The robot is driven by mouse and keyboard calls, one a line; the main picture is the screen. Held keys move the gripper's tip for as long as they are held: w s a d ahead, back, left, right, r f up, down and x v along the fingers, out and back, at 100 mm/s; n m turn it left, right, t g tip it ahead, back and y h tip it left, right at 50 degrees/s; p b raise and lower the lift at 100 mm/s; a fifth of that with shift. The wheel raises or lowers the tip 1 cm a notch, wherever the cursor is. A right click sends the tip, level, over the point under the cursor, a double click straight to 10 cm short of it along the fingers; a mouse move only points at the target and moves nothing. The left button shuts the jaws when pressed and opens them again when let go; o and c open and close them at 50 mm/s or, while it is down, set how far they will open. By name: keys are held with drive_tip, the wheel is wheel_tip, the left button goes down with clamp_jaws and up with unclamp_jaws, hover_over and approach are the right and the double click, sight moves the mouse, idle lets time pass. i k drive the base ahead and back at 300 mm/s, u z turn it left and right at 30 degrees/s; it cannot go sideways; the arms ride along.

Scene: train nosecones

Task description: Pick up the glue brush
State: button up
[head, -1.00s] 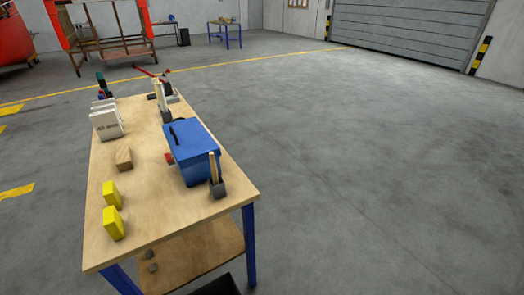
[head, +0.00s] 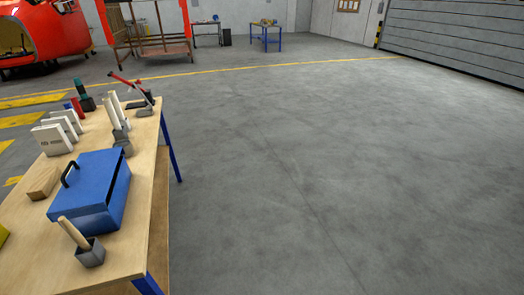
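A wooden-handled item (head: 73,233) leans in a small dark grey holder (head: 90,252) near the front right corner of the workbench (head: 122,259). It looks like the glue brush; its lower end is hidden inside the holder. A second grey holder (head: 122,139) with pale upright pieces (head: 116,108) stands farther back along the right edge; I cannot tell what those pieces are. My gripper is not in view.
A blue toolbox (head: 92,185) stands just behind the front holder. A wooden block (head: 43,182), white boxes (head: 50,139) and a partly cut-off yellow block (head: 3,234) are to the left. Grey floor (head: 330,180) right of the bench is clear.

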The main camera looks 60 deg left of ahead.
sight(73, 233)
drive_tip(key=z, duration=3.4)
drive_tip(key=k, duration=2.75)
drive_tip(key=z, duration=0.25)
